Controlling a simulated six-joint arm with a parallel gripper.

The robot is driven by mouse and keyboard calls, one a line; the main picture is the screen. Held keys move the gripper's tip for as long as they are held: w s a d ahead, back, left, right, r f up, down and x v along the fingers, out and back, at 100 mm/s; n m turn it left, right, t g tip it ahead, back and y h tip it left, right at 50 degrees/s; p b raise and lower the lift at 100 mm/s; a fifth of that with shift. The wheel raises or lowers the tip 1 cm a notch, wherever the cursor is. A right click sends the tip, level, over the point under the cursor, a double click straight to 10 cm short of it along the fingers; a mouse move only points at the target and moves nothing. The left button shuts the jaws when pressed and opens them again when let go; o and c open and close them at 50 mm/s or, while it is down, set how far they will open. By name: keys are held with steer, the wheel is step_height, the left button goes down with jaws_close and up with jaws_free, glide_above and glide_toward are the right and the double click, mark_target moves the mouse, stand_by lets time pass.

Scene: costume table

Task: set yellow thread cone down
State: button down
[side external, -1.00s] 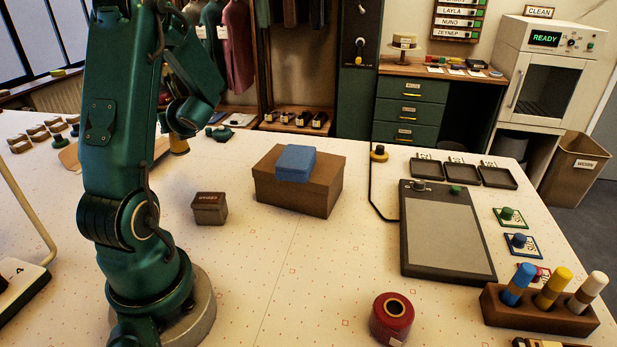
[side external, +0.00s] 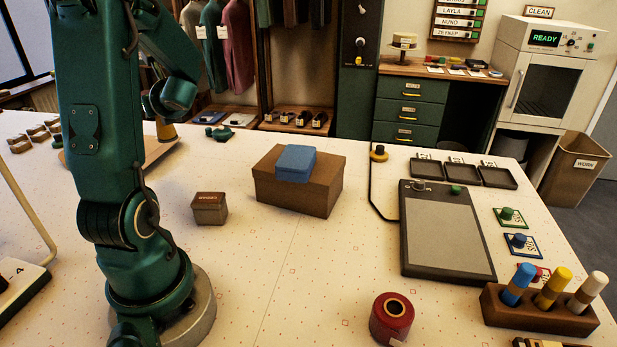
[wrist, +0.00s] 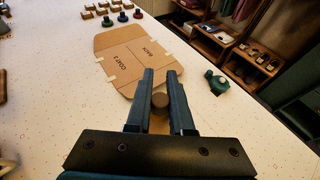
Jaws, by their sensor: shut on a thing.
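My gripper (wrist: 161,90) is shut on the yellow thread cone, whose brownish round end (wrist: 160,101) shows between the fingers in the wrist view. In the side external view the yellow cone (side external: 166,131) shows below my wrist, partly hidden by my arm. It appears upright, near the far left part of the table, by the cardboard pattern piece (side external: 165,150). In the wrist view that cardboard (wrist: 130,58) lies ahead of the fingers. I cannot tell whether the cone touches the table or cardboard.
A dark green object (wrist: 216,82) lies right of the cardboard. Several small spools (wrist: 122,17) and brown blocks stand beyond it. A small brown box (side external: 209,209) and a larger box (side external: 300,190) with a blue box (side external: 296,163) on it stand mid-table. Bare table lies around the cardboard.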

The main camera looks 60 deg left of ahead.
steer(key=w+d+r+m+t+h, duration=0.1)
steer(key=w+d+m+t, duration=0.35)
steer(key=w+d, duration=0.5)
steer(key=w+d+r+m+t+h, duration=0.1)
steer(key=w+d+m+t, duration=0.5)
steer(key=w, duration=0.6)
steer(key=w+d+m+t+h, duration=0.35)
steer(key=d+h, duration=0.25)
steer(key=d, duration=1.6)
steer(key=shift+m, duration=0.5)
steer(key=shift+w+d+f, duration=0.15)
steer(key=shift+d+f, duration=0.05)
steer(key=shift+f, duration=2.35)
steer(key=shift+w+d+f, duration=0.15)
steer(key=shift+f, duration=2.45)
steer(key=shift+w+d+f, duration=0.15)
steer(key=shift+d+f, duration=0.05)
steer(key=shift+f, duration=2.35)
